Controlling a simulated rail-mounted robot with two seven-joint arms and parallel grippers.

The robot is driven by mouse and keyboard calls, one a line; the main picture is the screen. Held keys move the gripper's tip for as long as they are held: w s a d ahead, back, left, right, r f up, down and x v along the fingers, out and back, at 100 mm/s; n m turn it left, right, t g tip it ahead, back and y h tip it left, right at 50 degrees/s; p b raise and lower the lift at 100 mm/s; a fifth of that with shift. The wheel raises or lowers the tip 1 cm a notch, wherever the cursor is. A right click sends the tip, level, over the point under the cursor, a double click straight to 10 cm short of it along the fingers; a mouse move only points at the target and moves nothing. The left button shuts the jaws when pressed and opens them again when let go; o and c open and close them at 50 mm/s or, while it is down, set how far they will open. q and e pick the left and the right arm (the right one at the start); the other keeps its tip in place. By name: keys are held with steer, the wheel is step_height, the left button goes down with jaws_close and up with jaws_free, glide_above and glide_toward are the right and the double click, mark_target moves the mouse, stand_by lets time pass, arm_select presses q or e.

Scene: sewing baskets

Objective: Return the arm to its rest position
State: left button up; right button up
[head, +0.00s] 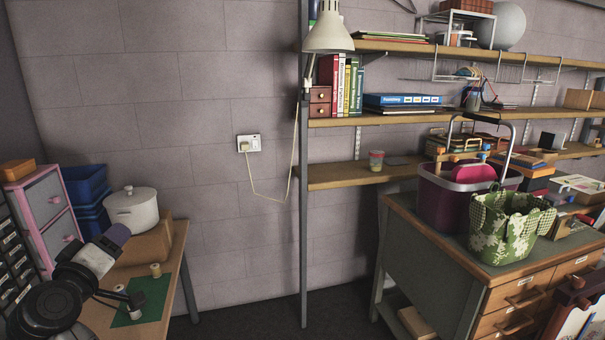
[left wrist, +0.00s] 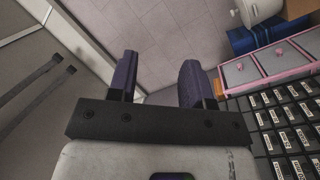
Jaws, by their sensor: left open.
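My left gripper (head: 117,234) is raised at the lower left of the head view, beside the small wooden table. Its purple fingers point up and away. In the left wrist view the fingers (left wrist: 158,78) stand apart with nothing between them, so it is open and empty. A dark maroon basket (head: 437,200) with a tall handle and a green floral fabric basket (head: 508,232) stand side by side on the workbench at the right. My right gripper is not in view.
The wooden table carries a white pot (head: 131,208), blue bins (head: 86,190) and a green mat (head: 143,303) with spools. A grey and pink drawer unit (head: 45,205) stands close to my left arm. A lamp (head: 329,33) hangs before the shelves. The floor between table and bench looks clear.

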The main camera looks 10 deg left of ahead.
arm_select(q)
steer(key=s+d+f+m+g+h+p, duration=0.1)
steer(key=s+d+f+m+g+p, duration=0.3)
steer(key=s+d+p, duration=0.45)
steer(key=s+d+f+m+g+h+p, duration=0.1)
steer(key=s+d+f+m+g+p, duration=0.15)
steer(key=s+d+m+p, duration=0.5)
steer(key=s+d+f+g+p, duration=0.1)
steer(key=s+f+g+p, duration=0.1)
steer(key=s+p, duration=0.2)
steer(key=s+d+f+g+p, duration=0.1)
steer(key=s+f+g+p, duration=0.2)
steer(key=s, duration=0.8)
steer(key=s+d+f+g+p, duration=0.2)
steer(key=s+f+g+p, duration=0.1)
steer(key=s+p, duration=0.2)
steer(key=s, duration=0.2)
steer(key=shift+s+h, duration=0.3)
steer(key=shift+h, duration=0.1)
steer(key=shift+m, duration=0.25)
